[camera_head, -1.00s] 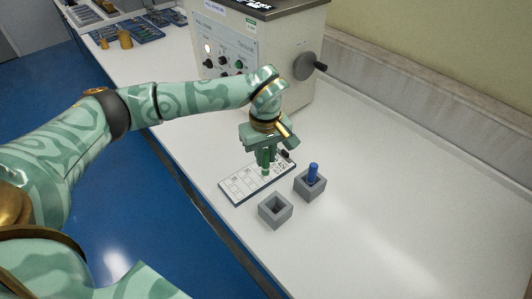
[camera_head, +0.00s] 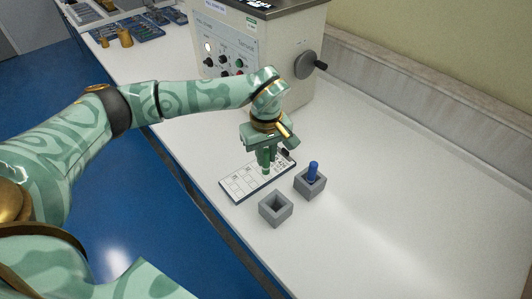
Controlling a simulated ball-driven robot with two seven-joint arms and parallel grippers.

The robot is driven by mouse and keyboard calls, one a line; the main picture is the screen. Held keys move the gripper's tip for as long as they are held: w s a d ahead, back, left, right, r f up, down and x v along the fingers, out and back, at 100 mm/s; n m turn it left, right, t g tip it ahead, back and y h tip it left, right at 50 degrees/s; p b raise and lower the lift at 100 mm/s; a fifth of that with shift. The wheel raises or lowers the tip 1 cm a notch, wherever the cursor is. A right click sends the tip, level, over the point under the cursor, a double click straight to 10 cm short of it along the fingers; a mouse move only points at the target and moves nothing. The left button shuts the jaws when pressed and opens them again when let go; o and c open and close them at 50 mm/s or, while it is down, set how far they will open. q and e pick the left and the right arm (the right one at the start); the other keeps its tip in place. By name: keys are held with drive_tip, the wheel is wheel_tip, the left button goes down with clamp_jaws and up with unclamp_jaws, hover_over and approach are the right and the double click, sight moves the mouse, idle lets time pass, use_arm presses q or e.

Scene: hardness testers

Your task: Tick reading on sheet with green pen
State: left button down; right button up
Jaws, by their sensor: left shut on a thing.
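My left gripper (camera_head: 266,160) points down over the right part of the sheet (camera_head: 238,187), which lies on a dark-edged board on the white table. The gripper is shut on the green pen (camera_head: 266,171); only the pen's lower end shows below the fingers. The pen tip is at or just above the sheet; I cannot tell whether it touches. Printed boxes show on the sheet, but the marks are too small to read. My right gripper is not in view.
A grey holder (camera_head: 275,209) with an empty square opening stands in front of the sheet. A second grey holder (camera_head: 310,186) holds an upright blue pen (camera_head: 313,170). The hardness tester (camera_head: 240,45) stands behind. The table's right side is clear.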

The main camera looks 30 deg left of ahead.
use_arm(q)
drive_tip(key=shift+p, duration=0.35)
idle(0.3)
idle(0.5)
idle(0.5)
drive_tip(key=shift+s+p, duration=0.15)
drive_tip(key=shift+p, duration=0.2)
drive_tip(key=shift+s+d+f+p, duration=0.1)
drive_tip(key=shift+s+f+p, duration=0.05)
drive_tip(key=shift+p, duration=0.15)
idle(0.5)
drive_tip(key=shift+d+p, duration=0.15)
drive_tip(key=shift+p, duration=0.3)
idle(0.3)
drive_tip(key=shift+w+d+p, duration=0.25)
drive_tip(key=shift+d+p, duration=0.05)
drive_tip(key=shift+p, duration=0.1)
idle(0.8)
